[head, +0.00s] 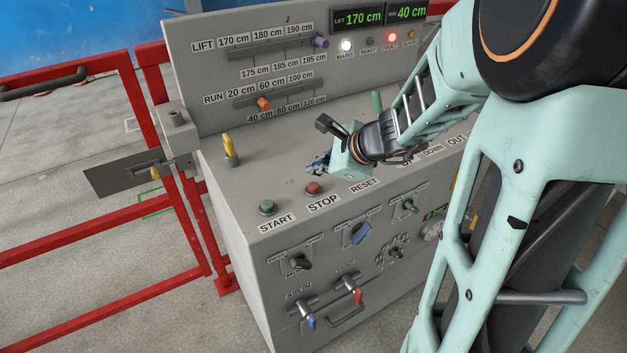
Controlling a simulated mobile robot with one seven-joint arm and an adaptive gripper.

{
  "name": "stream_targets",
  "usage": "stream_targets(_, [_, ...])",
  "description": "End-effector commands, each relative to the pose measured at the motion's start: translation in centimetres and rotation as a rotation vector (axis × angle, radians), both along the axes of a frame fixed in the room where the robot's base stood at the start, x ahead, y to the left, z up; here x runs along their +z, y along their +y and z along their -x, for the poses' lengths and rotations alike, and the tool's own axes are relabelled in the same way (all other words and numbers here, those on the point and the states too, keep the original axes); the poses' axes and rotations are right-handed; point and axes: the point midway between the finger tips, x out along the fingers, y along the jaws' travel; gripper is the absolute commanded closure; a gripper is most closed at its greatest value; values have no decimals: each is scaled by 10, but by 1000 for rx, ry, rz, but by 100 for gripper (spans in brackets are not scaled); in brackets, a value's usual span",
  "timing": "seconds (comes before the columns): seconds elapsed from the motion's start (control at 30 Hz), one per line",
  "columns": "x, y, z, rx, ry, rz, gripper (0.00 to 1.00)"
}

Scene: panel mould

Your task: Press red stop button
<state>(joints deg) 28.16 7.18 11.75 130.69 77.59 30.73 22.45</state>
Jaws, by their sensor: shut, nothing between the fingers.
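The red stop button (312,188) sits on the sloping top of the grey control panel, just above its "STOP" label (323,203). It stands between the green start button (267,207) on the left and the "RESET" label (365,185) on the right. My gripper (316,168) is shut and empty. It is above the panel top, a little behind and to the right of the red button in the picture. It appears apart from the button, but its exact height is hard to tell. My gripper's body hides whatever is behind the "RESET" label.
A yellow-handled lever (228,148) stands left of the buttons. An upright back panel has an orange slider knob (264,104), a purple slider knob (321,42) and lit displays (358,19). Knobs and valves cover the front face. A red fence (100,235) runs along the left.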

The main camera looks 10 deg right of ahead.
Motion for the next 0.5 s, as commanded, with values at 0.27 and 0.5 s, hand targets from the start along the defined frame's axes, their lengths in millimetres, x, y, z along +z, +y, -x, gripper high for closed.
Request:
stream_targets(0.27, [31, 0, 0, -1, -1, 0, 100])
stream_targets(0.5, [30, 0, 0, -1, -1, 0, 100])
